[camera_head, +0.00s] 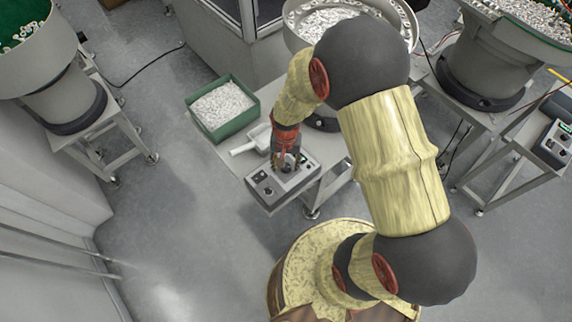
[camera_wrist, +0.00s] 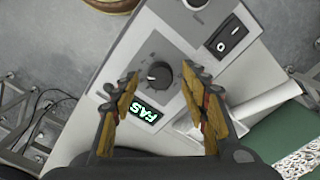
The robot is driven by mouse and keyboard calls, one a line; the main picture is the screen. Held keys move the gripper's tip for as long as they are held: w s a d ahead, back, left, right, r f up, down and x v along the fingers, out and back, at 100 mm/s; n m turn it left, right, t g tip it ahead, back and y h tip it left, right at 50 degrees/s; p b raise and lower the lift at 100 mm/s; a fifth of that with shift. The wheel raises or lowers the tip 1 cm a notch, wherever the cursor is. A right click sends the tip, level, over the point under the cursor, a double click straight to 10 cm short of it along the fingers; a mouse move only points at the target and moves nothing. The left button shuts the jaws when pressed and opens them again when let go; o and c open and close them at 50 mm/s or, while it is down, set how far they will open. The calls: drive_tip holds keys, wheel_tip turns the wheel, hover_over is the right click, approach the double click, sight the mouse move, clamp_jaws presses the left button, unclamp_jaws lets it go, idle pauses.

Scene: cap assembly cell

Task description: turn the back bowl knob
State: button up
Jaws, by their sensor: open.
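The grey control box (camera_head: 265,188) sits on the front corner of the back bowl's table. In the wrist view its dark round knob (camera_wrist: 158,75) has dial marks around it, beside a lit green display (camera_wrist: 145,112). My gripper (camera_head: 288,163) points down over the box; in the wrist view its yellow-padded fingers (camera_wrist: 160,74) are open, one on each side of the knob. I cannot tell how far the fingertips are above the panel, and I see no contact. The back bowl feeder (camera_head: 300,38), holding white parts, is partly hidden by my arm.
A black rocker switch (camera_wrist: 233,37) and another dark control (camera_wrist: 195,3) share the panel. A white scoop (camera_head: 250,141) and a green bin (camera_head: 213,125) of white parts stand near the box. Other bowl feeders stand left (camera_head: 62,98) and right (camera_head: 483,68).

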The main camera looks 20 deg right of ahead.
drive_tip(key=shift+f, duration=0.25)
drive_tip(key=shift+c, duration=0.6)
drive_tip(key=c, duration=1)
